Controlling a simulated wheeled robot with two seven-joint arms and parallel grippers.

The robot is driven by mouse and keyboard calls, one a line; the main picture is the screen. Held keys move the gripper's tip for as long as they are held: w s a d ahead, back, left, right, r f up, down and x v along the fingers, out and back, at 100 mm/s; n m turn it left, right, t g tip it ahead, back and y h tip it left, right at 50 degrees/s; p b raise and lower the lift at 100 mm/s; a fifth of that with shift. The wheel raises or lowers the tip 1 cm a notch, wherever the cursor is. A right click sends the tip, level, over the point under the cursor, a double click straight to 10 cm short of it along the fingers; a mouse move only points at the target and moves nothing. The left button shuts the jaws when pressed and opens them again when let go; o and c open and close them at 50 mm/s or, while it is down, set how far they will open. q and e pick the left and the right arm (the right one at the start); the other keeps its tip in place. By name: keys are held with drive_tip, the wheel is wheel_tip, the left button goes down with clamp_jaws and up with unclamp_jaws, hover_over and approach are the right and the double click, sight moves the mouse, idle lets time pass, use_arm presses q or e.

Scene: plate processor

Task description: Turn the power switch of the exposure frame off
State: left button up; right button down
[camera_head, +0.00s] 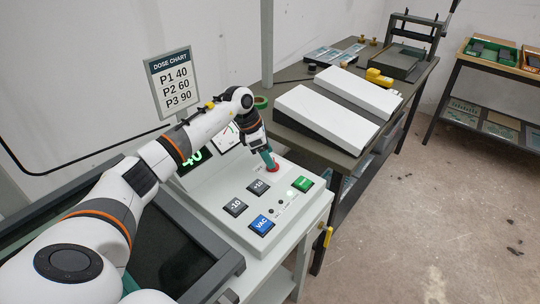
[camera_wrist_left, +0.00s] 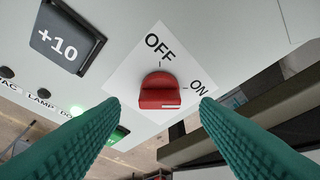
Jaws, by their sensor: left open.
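The exposure frame's control panel (camera_head: 213,197) is pale grey. Its red power switch (camera_head: 273,169) sits near the panel's back right. In the left wrist view the red switch (camera_wrist_left: 160,92) is on a white label marked OFF above it and ON to its right. A white mark shows on the knob's lower edge; I cannot tell which setting it points to. My left gripper (camera_head: 268,158) is at the switch, fingers pointing down. Its teal fingers (camera_wrist_left: 158,105) are open, one on each side of the knob, with gaps visible. My right gripper is not in view.
Near the switch are a +10 button (camera_head: 258,187), a -10 button (camera_head: 236,207), a blue VAC button (camera_head: 261,224) and a green button (camera_head: 302,184). A dose chart (camera_head: 172,82) stands behind. A dark bench (camera_head: 355,132) with white sloped units is to the right.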

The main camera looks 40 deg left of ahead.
use_arm(q)
drive_tip(key=shift+x, duration=0.85)
drive_tip(key=shift+f, duration=0.15)
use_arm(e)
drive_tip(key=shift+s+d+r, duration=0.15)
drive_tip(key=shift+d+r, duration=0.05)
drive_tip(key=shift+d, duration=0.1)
use_arm(q)
drive_tip(key=c, duration=1)
